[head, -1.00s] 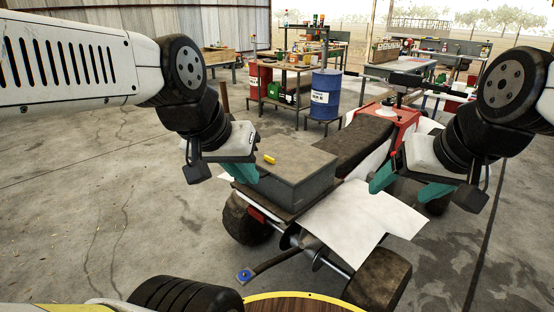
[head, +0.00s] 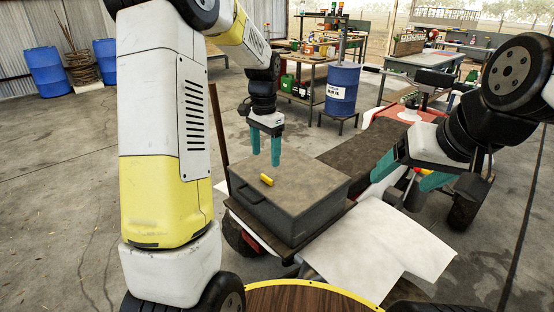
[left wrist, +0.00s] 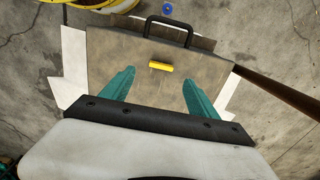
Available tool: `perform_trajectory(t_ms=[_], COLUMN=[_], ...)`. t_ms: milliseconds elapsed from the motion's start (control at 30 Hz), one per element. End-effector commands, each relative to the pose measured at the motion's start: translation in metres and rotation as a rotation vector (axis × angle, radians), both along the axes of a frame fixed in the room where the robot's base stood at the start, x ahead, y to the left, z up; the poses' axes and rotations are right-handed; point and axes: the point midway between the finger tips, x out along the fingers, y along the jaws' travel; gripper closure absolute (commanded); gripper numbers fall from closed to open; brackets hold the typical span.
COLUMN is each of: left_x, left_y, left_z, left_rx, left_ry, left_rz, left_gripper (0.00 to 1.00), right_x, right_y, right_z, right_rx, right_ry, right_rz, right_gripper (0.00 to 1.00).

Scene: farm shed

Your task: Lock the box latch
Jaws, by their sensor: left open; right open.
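The grey box (head: 305,205) sits closed on the rear rack of a red quad bike. A small yellow piece (head: 267,180) lies on its lid near the left edge; I cannot tell whether it is the latch. The yellow piece also shows in the left wrist view (left wrist: 161,66), close to a dark handle (left wrist: 169,30) on the box's edge. My left gripper (head: 266,158) points down above the lid, open and empty, apart from the yellow piece. My right gripper (head: 400,183) is open and empty to the right of the box, by the quad's seat.
White panels (head: 385,245) flank the rack. A thin brown post (head: 218,135) rises at the box's left. The quad's dark seat (head: 350,160) lies behind the box. A blue barrel (head: 342,88) and workbenches stand farther back.

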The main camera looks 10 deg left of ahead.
Motion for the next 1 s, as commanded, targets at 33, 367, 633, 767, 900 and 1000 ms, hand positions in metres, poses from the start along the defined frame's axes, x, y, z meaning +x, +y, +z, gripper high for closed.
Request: perform_trajectory(t_ms=[33,367,633,767,900,1000], left_x=[0.003,0.003,0.003,0.003,0.003,0.003], left_y=[0.0,0.0,0.0,0.0,0.0,0.0], left_z=[-0.004,-0.048,-0.079,-0.083,-0.083,-0.083], left_rx=[0.002,0.003,0.004,0.003,0.003,0.003], left_ry=[0.006,0.013,0.01,0.008,0.008,0.008], left_rz=[-0.007,-0.011,-0.009,-0.009,-0.009,-0.009], left_gripper=[0.31,0.31,0.31,0.31,0.31,0.39], right_x=[0.0,0.0,0.0,0.0,0.0,0.0], right_y=[0.0,0.0,0.0,0.0,0.0,0.0], right_z=[0.0,0.0,0.0,0.0,0.0,0.0], right_rx=[0.0,0.0,0.0,0.0,0.0,0.0], right_ry=[0.0,0.0,0.0,0.0,0.0,0.0], right_rz=[0.0,0.0,0.0,0.0,0.0,0.0], right_gripper=[0.23,0.23,0.23,0.23,0.23,0.23])
